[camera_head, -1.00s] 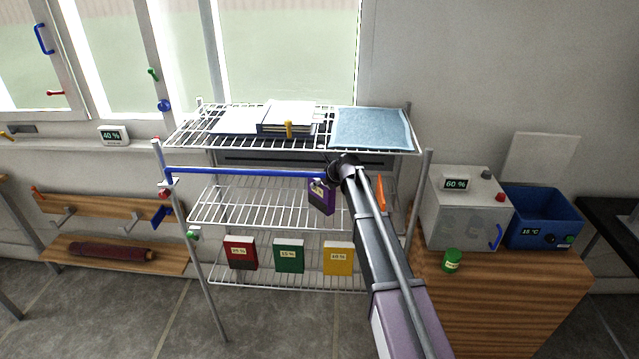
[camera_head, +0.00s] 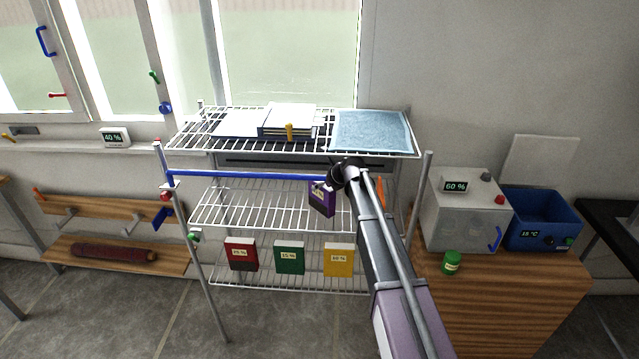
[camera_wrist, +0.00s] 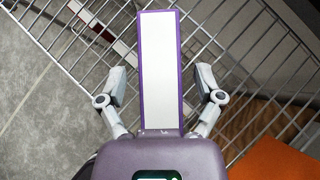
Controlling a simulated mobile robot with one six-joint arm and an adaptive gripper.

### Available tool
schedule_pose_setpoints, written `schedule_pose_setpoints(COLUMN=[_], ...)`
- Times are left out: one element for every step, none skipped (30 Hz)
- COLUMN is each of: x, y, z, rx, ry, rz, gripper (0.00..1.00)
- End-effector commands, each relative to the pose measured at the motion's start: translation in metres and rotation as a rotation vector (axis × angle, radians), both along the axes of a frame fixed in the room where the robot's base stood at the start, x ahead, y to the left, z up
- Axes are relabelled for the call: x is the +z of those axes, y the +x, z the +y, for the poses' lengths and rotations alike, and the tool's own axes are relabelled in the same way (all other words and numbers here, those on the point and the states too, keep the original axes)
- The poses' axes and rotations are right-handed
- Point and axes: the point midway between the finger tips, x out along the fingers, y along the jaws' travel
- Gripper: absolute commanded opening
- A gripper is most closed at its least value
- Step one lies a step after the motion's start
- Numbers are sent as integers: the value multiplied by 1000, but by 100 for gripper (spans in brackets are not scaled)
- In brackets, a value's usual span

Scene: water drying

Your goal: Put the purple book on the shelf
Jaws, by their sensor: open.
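The purple book (camera_head: 322,199) is at the middle wire shelf (camera_head: 255,203) of the rack, slightly tilted in the head view. In the wrist view the purple book (camera_wrist: 159,70) shows its white page edge between two purple covers. My gripper (camera_wrist: 161,84) is open around it, with a finger on each side and visible gaps between fingers and covers. In the head view my gripper (camera_head: 335,184) is just above and behind the book, partly hidden by my arm. Whether the book's lower edge rests on the wires cannot be told.
Red (camera_head: 241,255), green (camera_head: 289,257) and yellow (camera_head: 338,259) books stand on the lower shelf. A blue bar (camera_head: 245,175) crosses the rack's front. The top shelf holds papers and a blue cloth (camera_head: 370,131). The middle shelf's left is clear.

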Motion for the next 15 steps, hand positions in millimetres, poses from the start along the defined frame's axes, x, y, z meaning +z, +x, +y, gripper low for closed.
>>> schedule_pose_setpoints(x=[-1,-1,-1,-1,-1,-1,-1,-1,-1,-1,-1,-1,-1,-1,-1], y=[-10,-13,-18,-22,-26,-31,-35,-39,-44,-48,-51,-56,-59,-63,-66], z=[-7,-11,-16,-19,-23,-27,-31,-35,-39,-43,-47,-51,-54,-57,-61], rx=[-1,-2,-2,-3,-3,-3,-2,-2,-2,-3,-3,-3,-3,-3,-3], ry=[0,-1,-1,0,0,0,1,1,1,1,1,1,0,0,0], rz=[0,0,0,0,0,0,0,0,0,1,1,1,0,0,0], gripper=[85,85,85,85,85,85,85,85,85,85,85,85,85,85,85])
